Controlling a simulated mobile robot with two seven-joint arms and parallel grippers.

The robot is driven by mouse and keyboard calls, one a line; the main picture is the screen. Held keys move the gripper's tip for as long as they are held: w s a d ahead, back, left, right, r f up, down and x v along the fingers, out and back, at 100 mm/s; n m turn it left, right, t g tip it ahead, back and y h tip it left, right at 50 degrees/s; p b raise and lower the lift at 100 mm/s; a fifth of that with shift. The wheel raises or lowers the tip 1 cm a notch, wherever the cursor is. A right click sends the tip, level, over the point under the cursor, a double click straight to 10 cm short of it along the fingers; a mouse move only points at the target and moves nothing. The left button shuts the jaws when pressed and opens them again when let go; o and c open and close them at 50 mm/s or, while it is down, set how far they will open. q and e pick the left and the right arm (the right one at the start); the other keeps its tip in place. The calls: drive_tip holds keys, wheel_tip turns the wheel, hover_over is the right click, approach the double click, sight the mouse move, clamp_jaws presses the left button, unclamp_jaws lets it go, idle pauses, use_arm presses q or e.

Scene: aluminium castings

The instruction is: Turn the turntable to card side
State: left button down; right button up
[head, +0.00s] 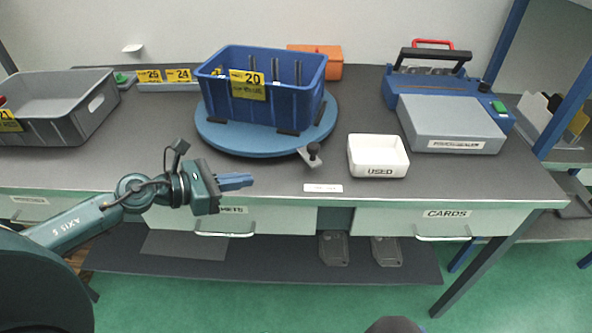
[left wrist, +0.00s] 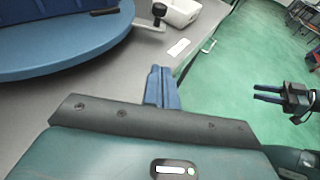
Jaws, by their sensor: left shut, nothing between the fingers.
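The turntable (head: 225,138) is a round blue disc on the grey bench top. A blue crate (head: 290,110) with a yellow "20" card stands on it. A small grey arm with a black knob (head: 313,150) sits at the disc's front right edge; the knob also shows in the left wrist view (left wrist: 159,10). My left gripper (head: 250,181) is shut and empty, in front of the disc and left of the knob, touching neither. Its blue fingers show in the left wrist view (left wrist: 162,78). My right gripper (left wrist: 256,93) shows there at the right, its fingers apart.
A white "USED" tray (head: 378,172) stands right of the knob. A blue and grey device (head: 450,110) is at the right, a grey crate (head: 75,115) at the left. A small white label (head: 322,188) lies at the bench's front edge. A drawer (head: 480,222) is marked "CARDS".

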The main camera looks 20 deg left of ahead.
use_arm(q)
drive_tip(key=p, duration=0.4)
approach(325, 170)
drive_tip(key=shift+w+d+r, duration=0.2)
drive_tip(key=shift+w+d, duration=0.4)
drive_tip(key=shift+w, duration=0.3)
use_arm(e)
drive_tip(key=shift+d+r+h, duration=0.3)
drive_tip(key=shift+d+r, duration=0.2)
use_arm(q)
drive_tip(key=w+d, duration=0.5)
drive_tip(key=shift+w+d, duration=0.1)
drive_tip(key=shift+d, duration=0.05)
drive_tip(key=shift+r, duration=0.15)
use_arm(e)
drive_tip(key=shift+s, duration=0.2)
use_arm(q)
drive_tip(key=shift+r, duration=0.1)
use_arm(e)
drive_tip(key=shift+a+r, duration=0.1)
use_arm(q)
drive_tip(key=shift+b, duration=0.3)
